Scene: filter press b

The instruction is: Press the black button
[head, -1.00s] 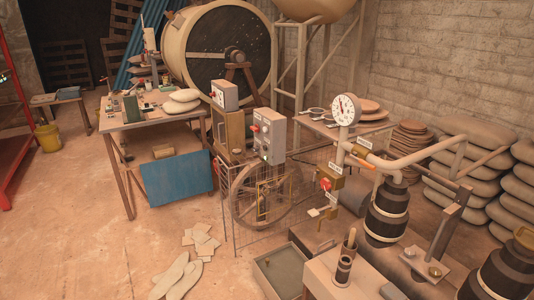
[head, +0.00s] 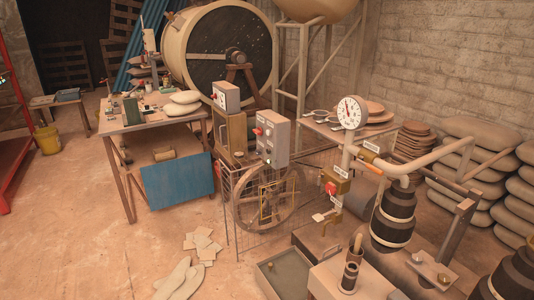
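A grey control box (head: 272,138) stands on a wire-mesh guard in the middle of the head view. A red button (head: 258,131) sits on its left side, and small dark controls on its front are too small to tell apart. A second grey box (head: 226,95) with a red control stands behind it, to the left, on a wooden cabinet. I cannot pick out the black button for certain. Neither of my grippers is in view, so nothing of mine touches either box.
A spoked wheel (head: 271,197) sits behind the mesh below the control box. A gauge (head: 351,112) and pipes with a red valve handle (head: 330,188) stand to the right. A cluttered workbench (head: 125,122) is on the left. The floor at front left is mostly clear, with flat pieces lying on it.

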